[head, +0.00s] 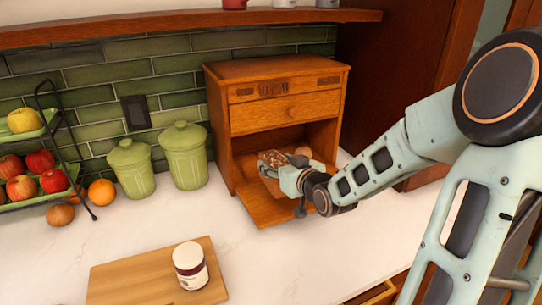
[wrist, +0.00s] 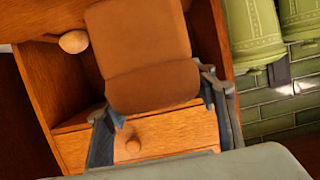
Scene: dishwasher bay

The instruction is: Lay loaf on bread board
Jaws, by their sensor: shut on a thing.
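The loaf (head: 272,158) is at the open lower compartment of the wooden bread box, partly hidden by my gripper. My gripper (head: 286,178) is shut on it. In the wrist view the brown loaf (wrist: 145,45) sits between the two fingers of my gripper (wrist: 155,95). Whether the loaf touches the box floor cannot be told. The bread board (head: 120,282) lies on the counter at the front left, apart from the gripper. A jar with a white lid (head: 190,265) stands on its right part.
The bread box (head: 290,85) has its door (head: 270,208) folded down. A roundish tan item (head: 303,151) is inside. Green canisters (head: 184,157) stand left of the box, a fruit rack (head: 45,165) farther left. Counter between box and board is clear.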

